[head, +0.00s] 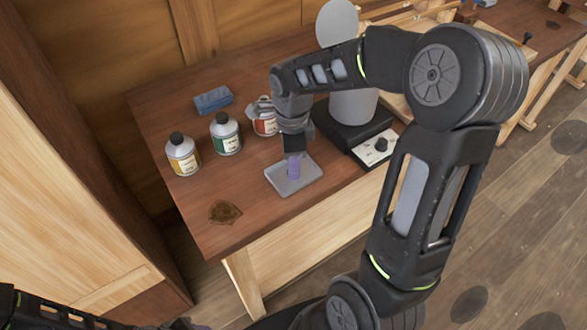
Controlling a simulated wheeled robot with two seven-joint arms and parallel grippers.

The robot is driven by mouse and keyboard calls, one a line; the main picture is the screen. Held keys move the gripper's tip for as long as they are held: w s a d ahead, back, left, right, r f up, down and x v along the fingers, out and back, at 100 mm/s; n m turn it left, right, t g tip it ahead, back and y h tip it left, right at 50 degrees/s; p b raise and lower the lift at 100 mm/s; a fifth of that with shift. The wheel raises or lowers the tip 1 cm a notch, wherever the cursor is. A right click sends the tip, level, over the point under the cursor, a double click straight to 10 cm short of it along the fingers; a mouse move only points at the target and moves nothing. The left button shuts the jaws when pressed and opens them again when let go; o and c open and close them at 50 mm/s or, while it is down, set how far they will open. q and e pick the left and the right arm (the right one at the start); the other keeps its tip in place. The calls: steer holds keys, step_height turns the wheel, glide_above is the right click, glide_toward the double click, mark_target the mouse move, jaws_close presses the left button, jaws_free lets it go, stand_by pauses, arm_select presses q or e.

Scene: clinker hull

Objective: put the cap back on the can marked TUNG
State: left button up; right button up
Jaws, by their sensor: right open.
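Three cans stand on the bench. One has a yellow label (183,156) and a dark cap, and one has a green label (226,134) and a dark cap. A can with a red label (264,120) stands behind my right arm, partly hidden; its pale top shows no dark cap. The label words are too small to read. My right gripper (293,156) points down over a grey tray (279,187), open. A small purple piece (294,170) shows right under its fingers, over the tray; I cannot tell whether it is the cap. My left gripper is out of view.
A folded blue cloth (213,100) lies behind the cans. A dark device with a grey cylinder (354,104) and a knob panel (375,149) stands right of the tray. A brown stain (225,212) marks the bare front-left bench top.

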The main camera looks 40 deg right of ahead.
steer(key=shift+f, duration=0.95)
steer(key=shift+c, duration=0.5)
jaws_close()
